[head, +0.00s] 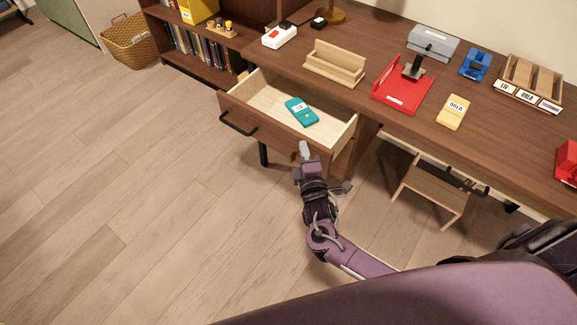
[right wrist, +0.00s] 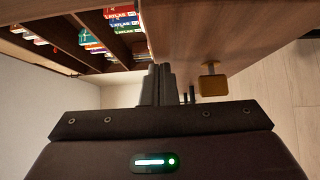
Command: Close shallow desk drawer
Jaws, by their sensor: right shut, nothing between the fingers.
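The shallow desk drawer (head: 335,129) is pulled open at the desk's left part in the head view. My right gripper (head: 304,152) is shut and empty, close by the drawer front's right end. I cannot tell whether it touches the wood. In the right wrist view, the shut fingers (right wrist: 157,85) are beside a brown wooden panel (right wrist: 220,35) with a brass knob (right wrist: 212,83). My left gripper is not in view.
The desk top (head: 376,41) carries a wooden holder (head: 335,64), a red tray (head: 401,92), a yellow item (head: 453,112) and a wooden organizer (head: 529,83). A light wooden frame (head: 434,188) stands under the desk. The floor (head: 120,170) at left is clear.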

